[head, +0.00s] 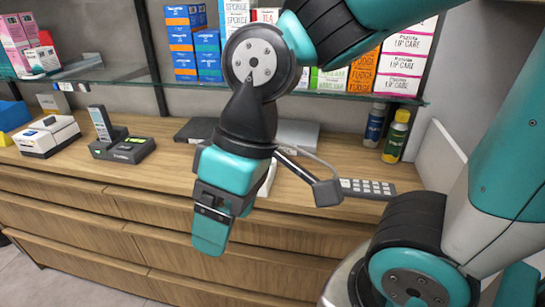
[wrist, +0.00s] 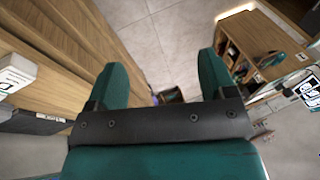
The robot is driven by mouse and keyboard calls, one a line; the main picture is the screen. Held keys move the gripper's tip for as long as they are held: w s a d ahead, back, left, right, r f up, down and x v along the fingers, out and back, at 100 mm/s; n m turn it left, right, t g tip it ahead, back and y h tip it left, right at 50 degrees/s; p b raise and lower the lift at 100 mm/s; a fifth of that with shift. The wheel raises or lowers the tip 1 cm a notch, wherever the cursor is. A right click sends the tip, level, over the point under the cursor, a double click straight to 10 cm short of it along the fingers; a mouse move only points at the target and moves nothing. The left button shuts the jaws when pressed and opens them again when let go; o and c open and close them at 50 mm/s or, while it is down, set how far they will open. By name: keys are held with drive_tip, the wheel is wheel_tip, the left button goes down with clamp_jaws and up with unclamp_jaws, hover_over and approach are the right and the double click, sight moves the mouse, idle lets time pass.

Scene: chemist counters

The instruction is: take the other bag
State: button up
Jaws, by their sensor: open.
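My gripper (head: 212,232) hangs in front of the wooden counter in the head view, fingers pointing down. In the wrist view my gripper (wrist: 165,72) has its two teal fingers wide apart with nothing between them. I cannot make out a bag for certain in either view. A white item with a dark printed panel (wrist: 308,90) is cut off by the right edge of the wrist view; I cannot tell whether it is a bag.
The counter (head: 165,165) carries a cordless phone (head: 102,125), a white device (head: 47,136), a keyboard (head: 367,187) and two bottles (head: 396,137). A glass shelf (head: 345,96) with boxes runs above. In the wrist view, grey floor (wrist: 165,35) lies between wooden furniture; a small dark object (wrist: 170,95) shows there.

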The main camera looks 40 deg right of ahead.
drive_tip(key=shift+o, duration=0.9)
drive_tip(key=w+d+m+h+p, duration=0.1)
drive_tip(key=w+d+m+p, duration=0.4)
drive_tip(key=w, duration=0.7)
drive_tip(key=shift+w+d+m+t, duration=0.35)
drive_tip(key=shift+d+m, duration=0.25)
drive_tip(key=shift+m, duration=0.3)
drive_tip(key=m+h+p, duration=0.3)
drive_tip(key=m+p, duration=0.3)
drive_tip(key=m, duration=0.4)
approach(264, 191)
drive_tip(key=w+d, duration=0.2)
drive_tip(key=w, duration=0.1)
drive_tip(key=w+d, duration=0.1)
drive_tip(key=w, duration=0.1)
drive_tip(key=shift+w+d+f, duration=0.2)
drive_tip(key=shift+d+f, duration=0.15)
drive_tip(key=shift+f, duration=0.05)
drive_tip(key=shift+a+f+p, duration=0.2)
drive_tip(key=shift+f+p, duration=0.4)
drive_tip(key=shift+f, duration=1.3)
drive_tip(key=shift+a+f+p, duration=0.25)
drive_tip(key=shift+f+p, duration=0.35)
drive_tip(key=shift+f, duration=1.35)
drive_tip(key=c, duration=1)
drive_tip(key=shift+c, duration=0.4)
drive_tip(key=shift+r, duration=0.15)
